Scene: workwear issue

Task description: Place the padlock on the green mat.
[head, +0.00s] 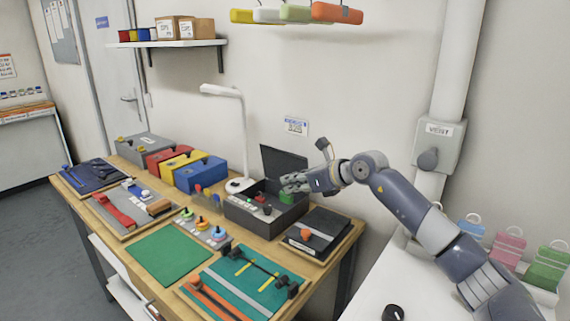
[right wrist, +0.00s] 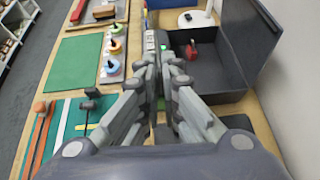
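The green mat (head: 172,255) lies flat and bare on the bench; it also shows in the right wrist view (right wrist: 74,62). A small red item (head: 259,199), which looks like the padlock, sits in the open dark box (head: 240,219). It also shows in the right wrist view (right wrist: 191,51). A green item (head: 287,198) is in the same box, close under my right gripper. My right gripper (head: 286,183) is over the box, its fingers a narrow gap apart, with nothing clearly held. In the right wrist view my gripper (right wrist: 163,62) partly hides the box. My left gripper is out of view.
A grey tray (head: 205,232) with several coloured ringed pieces is between mat and box. A teal mat (head: 226,283) with tools lies in front. A white lamp (head: 243,130) and coloured cases (head: 202,174) stand behind. A black case (head: 318,235) is at right.

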